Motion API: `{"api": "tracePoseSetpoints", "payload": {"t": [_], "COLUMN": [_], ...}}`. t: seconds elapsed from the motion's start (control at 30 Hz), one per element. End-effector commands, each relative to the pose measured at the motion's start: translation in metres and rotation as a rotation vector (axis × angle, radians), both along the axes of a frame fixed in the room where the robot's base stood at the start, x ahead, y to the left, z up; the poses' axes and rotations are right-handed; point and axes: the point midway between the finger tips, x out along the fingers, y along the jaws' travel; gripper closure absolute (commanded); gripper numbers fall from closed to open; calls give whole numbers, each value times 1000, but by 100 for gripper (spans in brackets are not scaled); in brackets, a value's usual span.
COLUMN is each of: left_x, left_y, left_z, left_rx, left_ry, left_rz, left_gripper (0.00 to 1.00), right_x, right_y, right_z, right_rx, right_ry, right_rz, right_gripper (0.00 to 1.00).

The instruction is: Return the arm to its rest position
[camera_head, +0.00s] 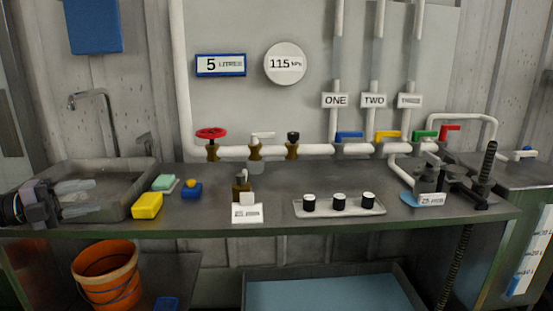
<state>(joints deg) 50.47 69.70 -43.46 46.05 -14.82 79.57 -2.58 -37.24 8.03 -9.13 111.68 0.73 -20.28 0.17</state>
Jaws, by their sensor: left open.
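My left gripper (84,201) is at the far left, in front of the sink. Its two grey fingers are apart and point right, with nothing between them. It is left of the yellow block (147,205) and not touching it. My right gripper is not in this view.
The metal bench (300,178) carries a sink (110,212), a small bottle (241,186), a tray (335,212) with three black, white-topped containers (339,200), and black equipment (430,181). Pipes with coloured valves (349,135) run behind. An orange bucket (106,272) stands below.

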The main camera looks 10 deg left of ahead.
Motion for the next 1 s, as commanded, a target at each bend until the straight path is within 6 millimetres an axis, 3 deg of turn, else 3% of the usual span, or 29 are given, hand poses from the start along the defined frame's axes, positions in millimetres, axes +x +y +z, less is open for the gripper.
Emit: {"api": "tracePoseSetpoints", "payload": {"t": [0.23,0.47,0.7,0.87,1.0], "left_x": [35,37,-2,-44,-89], "left_y": [-85,-182,-266,-302,-321], "left_z": [-76,-163,-239,-280,-308], "left_rx": [-152,-370,-622,-777,-897], "left_ry": [107,276,516,703,876], "left_rz": [2,81,255,418,586], "left_gripper": [55,55,55,55,55], "right_x": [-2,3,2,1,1], "right_y": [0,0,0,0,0], "right_z": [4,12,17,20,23], "right_rx": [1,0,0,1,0], "right_ry": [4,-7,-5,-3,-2], "right_rz": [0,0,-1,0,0], "right_gripper": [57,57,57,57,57]}}
